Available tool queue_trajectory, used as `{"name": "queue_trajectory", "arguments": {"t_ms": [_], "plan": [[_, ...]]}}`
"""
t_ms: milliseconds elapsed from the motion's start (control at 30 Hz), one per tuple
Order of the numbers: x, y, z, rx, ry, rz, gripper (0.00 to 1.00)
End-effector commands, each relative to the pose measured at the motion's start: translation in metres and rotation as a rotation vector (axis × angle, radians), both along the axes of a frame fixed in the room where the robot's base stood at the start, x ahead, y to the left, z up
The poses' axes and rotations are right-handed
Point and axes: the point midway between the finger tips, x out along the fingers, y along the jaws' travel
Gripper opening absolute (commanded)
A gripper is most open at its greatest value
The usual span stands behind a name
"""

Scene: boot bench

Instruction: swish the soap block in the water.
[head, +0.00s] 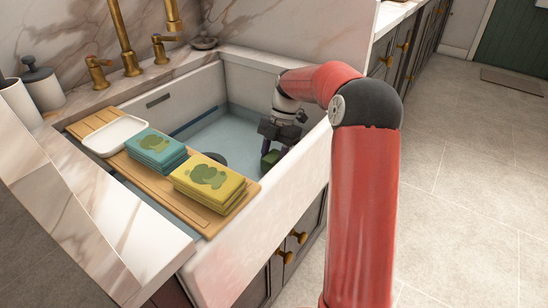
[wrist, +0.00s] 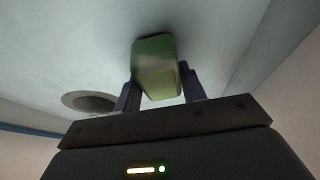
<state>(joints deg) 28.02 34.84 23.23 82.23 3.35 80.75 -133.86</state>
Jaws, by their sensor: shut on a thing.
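The green soap block (wrist: 155,68) is between the two fingers of my gripper (wrist: 158,92) in the wrist view, and the fingers are shut on it. In the head view my gripper (head: 272,150) reaches down inside the sink (head: 302,140), near its right-hand wall, with the green soap block (head: 271,159) low at its fingers. Pale blue water (head: 225,128) covers the sink's floor. Whether the block touches or dips below the water surface I cannot tell.
A wooden board (head: 195,211) spans the sink's left part, bearing a white dish (head: 115,134), a teal stack (head: 156,148) and a yellow stack (head: 209,179). A dark round drain (wrist: 89,101) lies left of the block. Brass taps (head: 128,62) stand behind.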

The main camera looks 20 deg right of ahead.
Motion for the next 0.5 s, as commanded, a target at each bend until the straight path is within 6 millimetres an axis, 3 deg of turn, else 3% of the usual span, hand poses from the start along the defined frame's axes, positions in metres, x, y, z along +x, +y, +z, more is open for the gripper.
{"name": "queue_trajectory", "arguments": {"t_ms": [300, 500], "plan": [[-0.038, 0.052, -0.003, -0.001, 0.0, 0.001, 0.15], [-0.047, 0.064, -0.001, 0.0, 0.001, -0.002, 0.15]]}}
